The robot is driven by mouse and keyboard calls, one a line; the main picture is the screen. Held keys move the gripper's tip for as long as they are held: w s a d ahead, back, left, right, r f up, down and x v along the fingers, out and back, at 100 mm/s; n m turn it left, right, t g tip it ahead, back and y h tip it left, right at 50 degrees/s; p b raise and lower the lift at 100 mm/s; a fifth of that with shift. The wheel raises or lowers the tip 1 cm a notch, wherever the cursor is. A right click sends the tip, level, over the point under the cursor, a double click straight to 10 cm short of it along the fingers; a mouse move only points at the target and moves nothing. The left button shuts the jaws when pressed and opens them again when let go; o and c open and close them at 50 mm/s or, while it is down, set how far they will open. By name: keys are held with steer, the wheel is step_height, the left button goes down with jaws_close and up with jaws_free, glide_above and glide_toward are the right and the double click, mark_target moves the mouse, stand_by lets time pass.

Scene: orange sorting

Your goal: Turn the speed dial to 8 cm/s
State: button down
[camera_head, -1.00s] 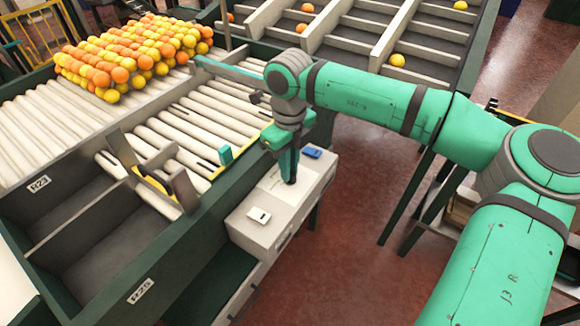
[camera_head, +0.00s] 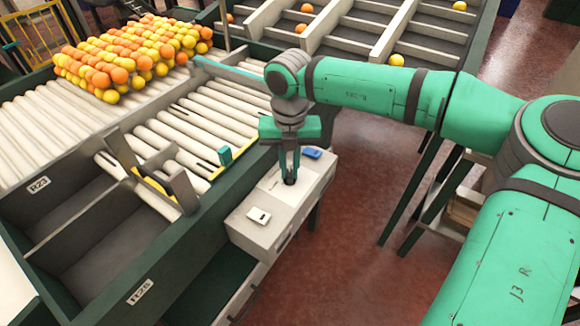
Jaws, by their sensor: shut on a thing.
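My gripper (camera_head: 289,178) points straight down over the grey control box (camera_head: 258,233) beside the roller conveyor. Its fingers are shut on the speed dial (camera_head: 289,182), a small dark knob on the pale panel on top of the box. The fingers hide most of the dial, and its pointer and scale marks cannot be read from here. On the same box, a blue piece (camera_head: 312,153) lies behind the gripper and a small white switch plate (camera_head: 258,216) lies in front of it.
A pile of oranges (camera_head: 130,55) rests on the conveyor rollers (camera_head: 50,125) at the upper left. Sloped lanes (camera_head: 350,45) with a few oranges stand at the back. Empty dark bins (camera_head: 100,245) are at the lower left. Red floor (camera_head: 350,270) is open right of the box.

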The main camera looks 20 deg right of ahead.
mark_target(290, 172)
steer(key=shift+w+r+m, duration=0.15)
steer(key=shift+m, duration=0.35)
steer(key=c, duration=1.8)
jaws_free()
steer(key=shift+o, duration=0.2)
step_height(290, 172, up, 11)
steer(key=shift+f, duration=0.2)
